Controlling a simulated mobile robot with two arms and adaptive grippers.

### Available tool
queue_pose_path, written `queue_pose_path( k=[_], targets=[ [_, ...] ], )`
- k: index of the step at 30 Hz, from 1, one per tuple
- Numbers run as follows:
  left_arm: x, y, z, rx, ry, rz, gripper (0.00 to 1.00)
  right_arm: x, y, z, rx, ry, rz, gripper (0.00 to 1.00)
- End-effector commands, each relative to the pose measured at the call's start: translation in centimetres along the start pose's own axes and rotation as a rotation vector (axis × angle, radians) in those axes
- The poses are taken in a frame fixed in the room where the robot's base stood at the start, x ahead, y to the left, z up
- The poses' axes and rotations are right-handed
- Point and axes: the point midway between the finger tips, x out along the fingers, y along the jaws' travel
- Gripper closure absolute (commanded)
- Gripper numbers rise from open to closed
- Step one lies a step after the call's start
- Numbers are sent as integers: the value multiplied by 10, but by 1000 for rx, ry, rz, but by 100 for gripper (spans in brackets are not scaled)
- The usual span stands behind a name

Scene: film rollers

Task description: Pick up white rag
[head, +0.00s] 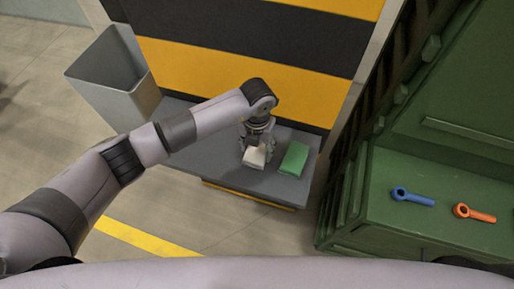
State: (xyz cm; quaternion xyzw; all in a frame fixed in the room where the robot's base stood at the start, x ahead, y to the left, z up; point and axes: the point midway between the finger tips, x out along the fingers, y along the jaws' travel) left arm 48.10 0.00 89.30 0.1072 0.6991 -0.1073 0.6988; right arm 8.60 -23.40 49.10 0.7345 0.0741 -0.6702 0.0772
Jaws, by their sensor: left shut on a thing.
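The white rag (254,157) is a small pale folded block at the grey table, left of a green rag. My left gripper (257,146) points down over the white rag and is shut on it. The gripper's fingers hide the rag's upper part. I cannot tell whether the rag still touches the table top. My right gripper is not in view.
The grey table (205,150) also bears a folded green rag (293,158). A grey bin (115,75) is at its left. A striped yellow and black panel (240,50) stands behind. At right, a green machine (400,235) bears a blue part (413,197) and an orange part (474,213).

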Motion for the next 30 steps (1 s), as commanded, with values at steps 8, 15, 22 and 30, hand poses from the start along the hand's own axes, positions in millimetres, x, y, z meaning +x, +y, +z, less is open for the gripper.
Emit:
queue_pose_path(
  k=[8, 15, 22, 30],
  targets=[
    [-27, 1, 1, 1, -5, 1, 70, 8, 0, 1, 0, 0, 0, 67],
    [-90, 0, 2, 4, -10, 0, 70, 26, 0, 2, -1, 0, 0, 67],
    [-153, 0, 1, 2, -7, 1, 70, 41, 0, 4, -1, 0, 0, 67],
    [-193, 0, 0, 0, -2, 0, 70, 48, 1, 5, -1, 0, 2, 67]
  ],
)
